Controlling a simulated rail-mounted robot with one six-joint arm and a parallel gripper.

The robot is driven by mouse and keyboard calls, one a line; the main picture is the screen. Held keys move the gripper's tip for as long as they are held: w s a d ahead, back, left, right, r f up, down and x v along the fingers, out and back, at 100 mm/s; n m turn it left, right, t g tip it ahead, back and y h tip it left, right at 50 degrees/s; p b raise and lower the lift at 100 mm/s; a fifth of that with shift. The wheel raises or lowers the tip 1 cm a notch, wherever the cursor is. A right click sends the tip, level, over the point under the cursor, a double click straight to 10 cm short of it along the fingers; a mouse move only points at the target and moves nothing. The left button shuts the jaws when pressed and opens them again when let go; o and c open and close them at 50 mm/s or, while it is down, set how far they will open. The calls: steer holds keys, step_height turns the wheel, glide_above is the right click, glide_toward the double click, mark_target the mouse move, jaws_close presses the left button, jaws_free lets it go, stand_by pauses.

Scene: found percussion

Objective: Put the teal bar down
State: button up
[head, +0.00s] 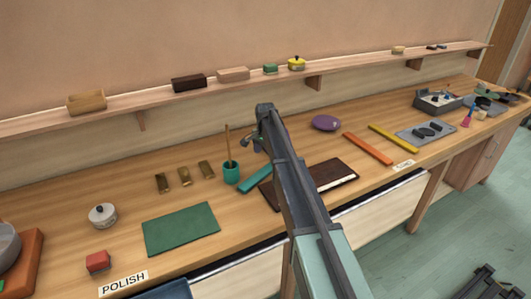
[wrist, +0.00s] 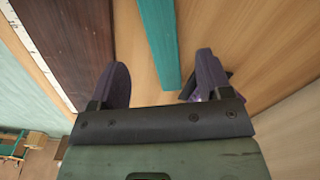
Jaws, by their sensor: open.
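The teal bar (head: 255,180) lies on the wooden bench, between the teal cup and the dark brown board; my arm hides part of it in the head view. The wrist view shows the bar (wrist: 157,40) running from the top edge down to between my fingers, touching neither in that view. My gripper (wrist: 163,82) is open with nothing held. In the head view its end (head: 254,142) shows above the bench near the bar, partly hidden by my arm.
A teal cup (head: 231,173) with a stick stands left of the bar. The dark brown board (head: 330,175) lies to its right. Several brass blocks (head: 185,176), a green mat (head: 180,229) and a purple oval thing (head: 326,122) are around. A wall shelf (head: 140,113) runs behind.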

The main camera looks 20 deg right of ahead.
step_height(320, 180, up, 4)
steer(key=p, duration=0.2)
steer(key=s+a+n, duration=0.3)
steer(key=s, duration=1)
steer(key=s+a+n, duration=0.3)
steer(key=s+n, duration=0.1)
steer(key=s, duration=1)
steer(key=s+a+n, duration=0.3)
steer(key=s+n, duration=0.1)
steer(key=s, duration=0.9)
steer(key=shift+s+a, duration=0.2)
steer(key=shift+a, duration=0.1)
steer(key=shift+o, duration=0.4)
steer(key=shift+w+f, duration=0.15)
steer(key=shift+w, duration=0.1)
